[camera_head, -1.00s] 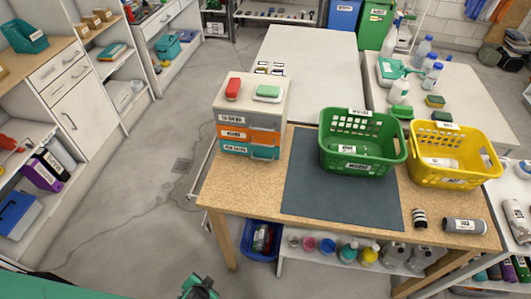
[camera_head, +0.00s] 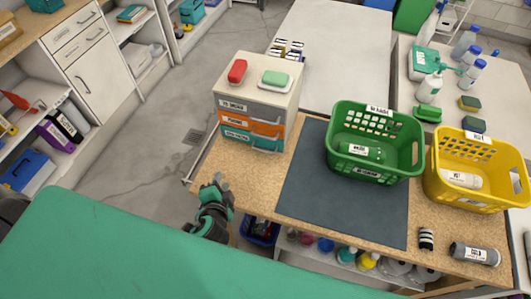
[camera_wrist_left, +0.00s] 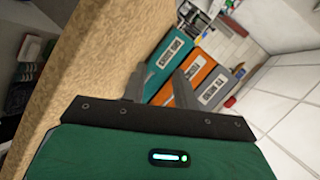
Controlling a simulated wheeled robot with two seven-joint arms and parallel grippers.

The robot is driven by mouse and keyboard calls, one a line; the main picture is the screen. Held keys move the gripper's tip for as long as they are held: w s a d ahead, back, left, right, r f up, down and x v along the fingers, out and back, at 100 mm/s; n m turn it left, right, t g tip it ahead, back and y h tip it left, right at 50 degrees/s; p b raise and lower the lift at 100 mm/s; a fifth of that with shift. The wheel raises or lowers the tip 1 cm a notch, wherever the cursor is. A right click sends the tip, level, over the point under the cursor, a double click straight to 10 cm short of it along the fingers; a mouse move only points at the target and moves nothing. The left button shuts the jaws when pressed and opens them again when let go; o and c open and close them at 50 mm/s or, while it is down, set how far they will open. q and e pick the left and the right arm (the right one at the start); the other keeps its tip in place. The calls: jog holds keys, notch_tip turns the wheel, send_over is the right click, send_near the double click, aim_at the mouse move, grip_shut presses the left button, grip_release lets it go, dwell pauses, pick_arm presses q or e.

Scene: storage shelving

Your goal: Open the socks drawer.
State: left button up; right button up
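A small drawer unit stands on the left end of the wooden table. It has a grey top drawer (camera_head: 250,106), an orange middle drawer (camera_head: 252,124) and a teal bottom drawer (camera_head: 252,139). All three look shut. Their labels are too small for me to tell which one says socks. The drawers also show tilted in the left wrist view, teal (camera_wrist_left: 167,60), orange (camera_wrist_left: 194,76) and grey (camera_wrist_left: 217,90). My left gripper (camera_head: 218,183) is at the table's front left edge, in front of the unit and apart from it. Its fingers (camera_wrist_left: 160,84) are apart and empty. My right gripper is not in view.
The wooden table (camera_head: 265,180) is bare before the drawers.

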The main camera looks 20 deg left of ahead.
pick_arm(q)
jog(key=d+m+t+h, duration=0.1)
jog(key=d+m, duration=0.1)
jog(key=w+d+m+t+h, duration=0.1)
jog(key=d+m, duration=0.1)
jog(key=m, duration=0.1)
jog(key=w+d+f+m+t+h, duration=0.1)
jog(key=d+m, duration=0.1)
jog(key=shift+d+h, duration=0.35)
jog(key=shift+h, duration=0.05)
jog(key=shift+d+m+h, duration=0.3)
jog(key=shift+m, duration=0.3)
jog(key=shift+w+d+p, duration=0.1)
jog(key=shift+w+p, duration=0.2)
jog(key=shift+w, duration=0.25)
jog(key=p+x, duration=0.2)
jog(key=x, duration=1)
jog(key=shift+w+f, duration=0.1)
jog(key=shift+w, duration=0.25)
jog(key=c, duration=0.6)
grip_shut()
